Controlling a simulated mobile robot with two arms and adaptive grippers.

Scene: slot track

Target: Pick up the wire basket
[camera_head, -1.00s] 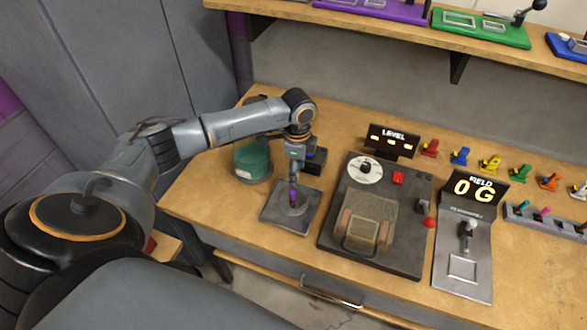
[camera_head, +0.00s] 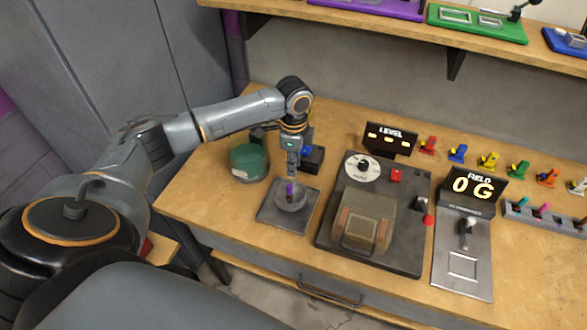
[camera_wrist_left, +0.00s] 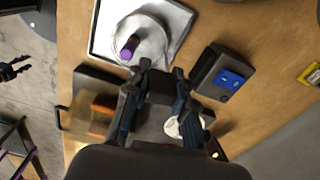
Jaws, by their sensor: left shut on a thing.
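The wire basket (camera_head: 291,202) is a small round grey bowl with a purple grip on top. My left gripper (camera_head: 290,181) points down from above and is shut on the purple grip. The basket appears slightly above the square grey tray (camera_head: 266,217), though the gap is hard to judge. In the left wrist view the basket (camera_wrist_left: 148,27) shows in front of the tray (camera_wrist_left: 183,14), near the dark fingers of the left gripper (camera_wrist_left: 156,68). The finger contact is partly hidden there. My right gripper is not seen.
A green round container (camera_head: 249,160) stands left of the tray. A dark box with a blue part (camera_head: 312,157) is just behind. Right of the tray is a dark machine (camera_head: 335,233) with a dial and amber cover. The table's front edge is close.

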